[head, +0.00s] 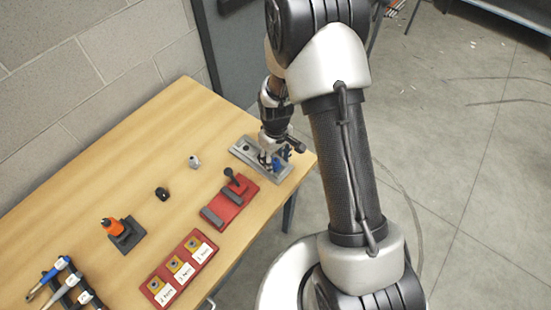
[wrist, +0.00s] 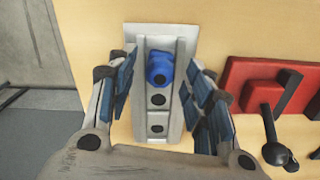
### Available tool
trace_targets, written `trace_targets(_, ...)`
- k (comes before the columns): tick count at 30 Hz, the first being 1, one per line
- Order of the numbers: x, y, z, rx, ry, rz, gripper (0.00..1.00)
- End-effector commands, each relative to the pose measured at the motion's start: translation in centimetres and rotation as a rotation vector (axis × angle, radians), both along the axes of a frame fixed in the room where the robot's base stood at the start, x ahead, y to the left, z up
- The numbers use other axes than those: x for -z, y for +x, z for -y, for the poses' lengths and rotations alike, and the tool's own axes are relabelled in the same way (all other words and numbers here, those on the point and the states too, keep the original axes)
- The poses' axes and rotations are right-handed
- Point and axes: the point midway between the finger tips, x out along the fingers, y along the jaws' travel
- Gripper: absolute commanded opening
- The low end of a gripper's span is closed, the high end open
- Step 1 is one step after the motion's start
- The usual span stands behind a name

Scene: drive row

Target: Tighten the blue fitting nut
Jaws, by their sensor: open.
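The blue fitting nut (wrist: 160,68) sits on a grey metal plate (wrist: 150,124) in the wrist view, near the plate's upper end. My gripper (wrist: 160,95) is open, with one blue-padded finger on each side of the plate. The nut lies between and slightly beyond the fingers, with a visible gap on both sides. In the head view, my gripper (head: 270,160) is low over the grey plate (head: 243,149) at the table's right end. A bit of blue shows beside the fingers there, but the nut is largely hidden.
A red holder (head: 228,203) with dark grey parts stands close by on the table (head: 150,140). A red tray (head: 181,267) with labelled compartments, an orange-topped tool (head: 113,226), several hammer-like tools (head: 62,283) and two small fittings lie farther left. A wall runs behind.

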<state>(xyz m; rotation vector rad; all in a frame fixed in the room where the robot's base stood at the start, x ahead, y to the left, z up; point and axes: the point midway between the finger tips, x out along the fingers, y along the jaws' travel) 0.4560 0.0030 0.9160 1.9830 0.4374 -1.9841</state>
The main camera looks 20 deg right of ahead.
Motion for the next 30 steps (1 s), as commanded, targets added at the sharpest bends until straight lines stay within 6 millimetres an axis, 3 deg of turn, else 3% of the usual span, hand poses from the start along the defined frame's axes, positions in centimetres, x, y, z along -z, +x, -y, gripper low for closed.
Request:
trace_targets(7,0.01,0.01,0.0,0.0,0.0,0.0,0.46)
trace_targets(27,-0.01,0.01,0.0,0.0,0.0,0.0,0.01)
trace_targets(30,0.0,0.01,0.0,0.015,0.0,0.0,0.01)
